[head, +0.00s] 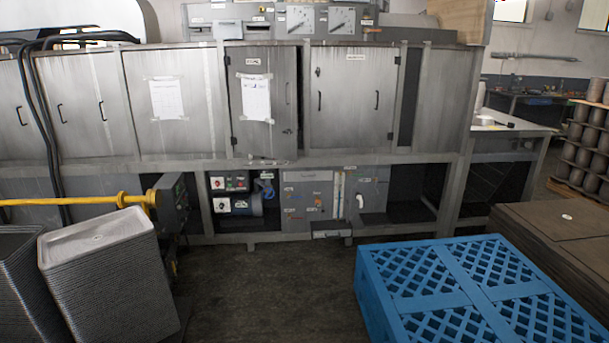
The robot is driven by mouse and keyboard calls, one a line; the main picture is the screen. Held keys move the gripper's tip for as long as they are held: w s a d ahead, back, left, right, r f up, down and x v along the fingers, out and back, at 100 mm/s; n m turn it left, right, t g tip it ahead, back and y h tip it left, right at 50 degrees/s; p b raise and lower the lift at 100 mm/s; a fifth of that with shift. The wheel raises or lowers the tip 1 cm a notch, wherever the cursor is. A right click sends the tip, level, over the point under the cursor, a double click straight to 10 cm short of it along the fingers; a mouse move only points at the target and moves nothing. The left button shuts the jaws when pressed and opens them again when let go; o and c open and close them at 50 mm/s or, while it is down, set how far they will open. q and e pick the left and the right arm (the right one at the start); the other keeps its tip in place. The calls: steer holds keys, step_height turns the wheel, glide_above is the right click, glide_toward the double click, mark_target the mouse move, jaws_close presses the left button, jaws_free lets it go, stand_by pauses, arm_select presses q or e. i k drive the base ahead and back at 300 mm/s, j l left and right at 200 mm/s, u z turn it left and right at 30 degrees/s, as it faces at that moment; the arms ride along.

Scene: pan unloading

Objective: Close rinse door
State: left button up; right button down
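A grey metal door (262,105) with a white paper sheet taped on it is in the middle of the long machine. A small label is above the sheet, too small to read surely. Its hinges are on the left edge, and a handle and latch are near the right edge. A dark vertical gap shows along its right edge, so it looks slightly ajar. A second door (350,100) to its right has two handles and looks flush. I cannot tell from the labels which is the rinse door. Neither of my grippers is in view.
A blue plastic pallet (450,262) stands at front right, beside brown stacked sheets (555,240). Stacked grey trays (100,240) are at front left, with a yellow pipe (75,202) behind them. Dark floor (262,290) is clear between the trays and pallet.

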mark_target(263, 80)
steer(key=i, duration=2.1)
